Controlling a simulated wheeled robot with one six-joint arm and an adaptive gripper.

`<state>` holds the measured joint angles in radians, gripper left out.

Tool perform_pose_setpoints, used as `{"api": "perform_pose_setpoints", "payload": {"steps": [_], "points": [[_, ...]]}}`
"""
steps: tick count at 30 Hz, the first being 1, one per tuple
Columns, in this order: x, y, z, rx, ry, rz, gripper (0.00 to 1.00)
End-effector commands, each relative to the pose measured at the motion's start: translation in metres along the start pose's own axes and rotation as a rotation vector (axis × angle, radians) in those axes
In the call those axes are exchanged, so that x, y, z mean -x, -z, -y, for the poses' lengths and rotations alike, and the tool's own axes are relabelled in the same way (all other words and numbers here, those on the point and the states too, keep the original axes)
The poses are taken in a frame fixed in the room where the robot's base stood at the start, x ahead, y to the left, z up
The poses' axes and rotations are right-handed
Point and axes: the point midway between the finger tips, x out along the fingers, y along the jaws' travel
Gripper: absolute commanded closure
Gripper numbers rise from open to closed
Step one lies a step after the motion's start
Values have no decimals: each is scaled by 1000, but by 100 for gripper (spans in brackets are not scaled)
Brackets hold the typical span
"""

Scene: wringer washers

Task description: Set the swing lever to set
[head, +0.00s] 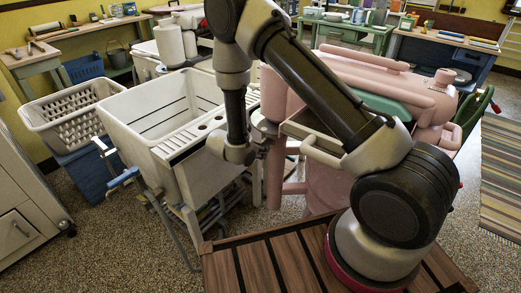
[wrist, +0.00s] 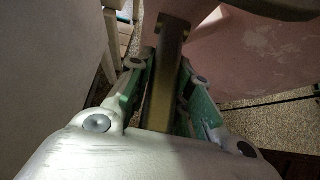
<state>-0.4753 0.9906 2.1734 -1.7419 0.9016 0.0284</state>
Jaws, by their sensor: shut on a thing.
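In the wrist view, my gripper (wrist: 167,74) has its two green fingers closed on a narrow, brass-coloured bar, which I take to be the swing lever (wrist: 160,104). The bar runs between the fingers and up towards a pink body. In the head view, my gripper (head: 262,148) is small and dark, in the gap between the white tub and the pink washer (head: 310,180). I cannot make out the lever there, nor any set mark in either view.
A white rectangular tub (head: 150,150) on a metal stand is left of my gripper. A white laundry basket (head: 75,112) stands further left. A pink washer with wringer rolls (head: 365,75) is on the right. Benches line the back wall. Speckled floor is open at front left.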

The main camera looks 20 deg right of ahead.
Motion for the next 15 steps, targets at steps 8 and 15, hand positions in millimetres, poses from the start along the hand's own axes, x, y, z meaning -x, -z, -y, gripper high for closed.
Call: {"api": "perform_pose_setpoints", "payload": {"steps": [8,15], "points": [[-5,5,0,1,-1,94,100],[-5,5,0,-1,-1,113,100]]}}
